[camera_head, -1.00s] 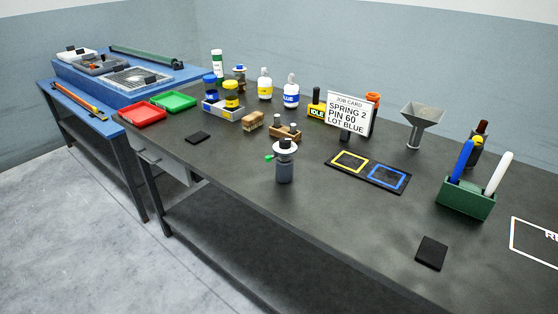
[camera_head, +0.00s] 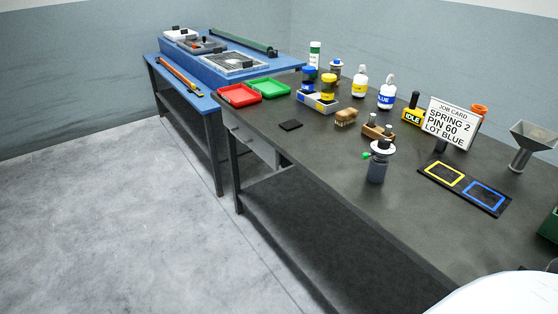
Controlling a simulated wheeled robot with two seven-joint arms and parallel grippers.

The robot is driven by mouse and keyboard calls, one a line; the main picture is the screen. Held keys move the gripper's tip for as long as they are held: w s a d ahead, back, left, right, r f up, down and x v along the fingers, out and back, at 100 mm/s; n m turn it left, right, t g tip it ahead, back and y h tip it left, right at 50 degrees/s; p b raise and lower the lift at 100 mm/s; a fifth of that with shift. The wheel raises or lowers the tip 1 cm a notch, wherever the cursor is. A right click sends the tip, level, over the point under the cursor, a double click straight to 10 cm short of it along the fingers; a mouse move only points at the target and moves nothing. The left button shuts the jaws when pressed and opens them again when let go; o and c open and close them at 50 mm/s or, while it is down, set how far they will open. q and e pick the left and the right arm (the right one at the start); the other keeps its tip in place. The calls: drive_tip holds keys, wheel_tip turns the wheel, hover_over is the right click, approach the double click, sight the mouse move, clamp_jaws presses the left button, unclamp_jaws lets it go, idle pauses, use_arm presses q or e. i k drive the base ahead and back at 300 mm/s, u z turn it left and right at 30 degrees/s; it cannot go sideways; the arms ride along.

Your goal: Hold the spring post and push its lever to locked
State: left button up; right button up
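A spring post (camera_head: 377,165) stands upright on the dark bench, near its front edge. It has a dark grey body, a white disc and a dark knob on top. A small green-tipped lever (camera_head: 367,156) sticks out from its left side. The lever's setting cannot be read at this size. Neither of my grippers shows in the view. A white rounded shape fills the bottom right corner and hides part of the bench there.
Behind the post are a wooden block holder (camera_head: 377,131), a brush (camera_head: 346,117) and glue bottles (camera_head: 386,94). A mat with yellow and blue squares (camera_head: 424,168) lies to its right, below the job card (camera_head: 450,123). Bench (camera_head: 318,156) left of the post is clear.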

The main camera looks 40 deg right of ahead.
sight(364, 156)
drive_tip(key=u, duration=1.15)
drive_tip(key=k, duration=0.9)
drive_tip(key=z, duration=1.1)
